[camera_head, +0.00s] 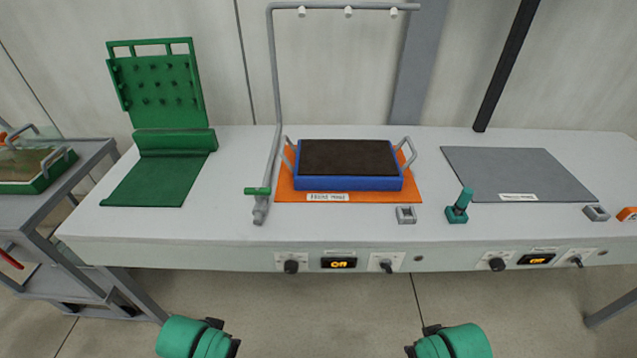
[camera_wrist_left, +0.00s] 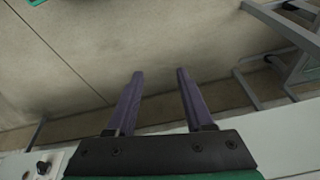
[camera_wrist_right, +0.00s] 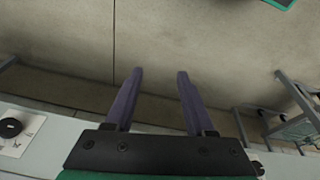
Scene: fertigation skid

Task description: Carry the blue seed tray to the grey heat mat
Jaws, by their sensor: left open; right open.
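The blue seed tray (camera_head: 347,184), filled with dark soil, sits on an orange mat (camera_head: 287,190) at the middle of the bench in the head view. It has a grey loop handle at each end. The grey heat mat (camera_head: 520,172) lies flat and bare on the right part of the bench. My left gripper (camera_wrist_left: 160,72) is open and empty in the left wrist view. My right gripper (camera_wrist_right: 160,72) is open and empty in the right wrist view. In the head view both arms show only at the bottom edge, in front of the bench, apart from the tray; their fingertips are hidden there.
A grey pipe frame (camera_head: 273,90) with a green-handled valve rises left of the tray. A teal-handled device (camera_head: 459,206) and a small grey block (camera_head: 406,214) stand near the front edge, between tray and heat mat. A black post (camera_head: 505,65) stands behind. A green mat (camera_head: 158,180) lies left.

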